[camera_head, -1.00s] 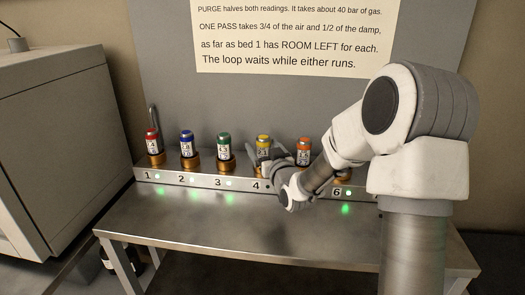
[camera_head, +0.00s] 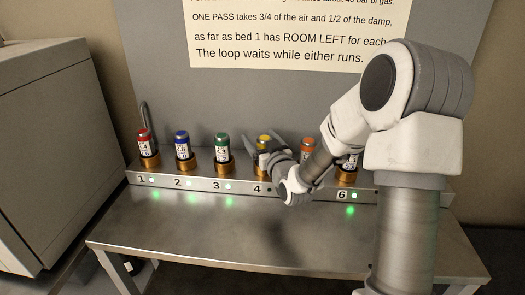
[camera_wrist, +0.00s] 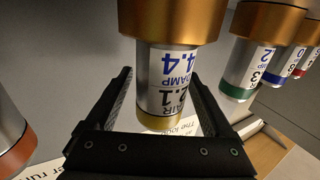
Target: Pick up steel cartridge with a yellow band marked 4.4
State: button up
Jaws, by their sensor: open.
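The steel cartridge with a yellow band (camera_head: 264,140) stands in the copper-coloured socket at position 4 of the rack; my gripper partly hides it in the head view. In the wrist view, which is upside down, the cartridge (camera_wrist: 172,82) carries a label reading DAMP 4.4 and AIR 2.1, with its yellow band at the low end of the picture. My gripper (camera_head: 265,150) is open, with one finger on each side of the cartridge. In the wrist view, gaps show between the fingers (camera_wrist: 160,85) and the cartridge.
The metal rack (camera_head: 200,190) also holds red (camera_head: 144,140), blue (camera_head: 182,144), green (camera_head: 222,148) and orange (camera_head: 307,148) banded cartridges. Another cartridge stands at position 6, partly behind my arm. The bench top (camera_head: 190,225) in front is clear. A grey cabinet (camera_head: 50,150) stands at left.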

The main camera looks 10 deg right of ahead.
grip_shut()
dwell(0.4)
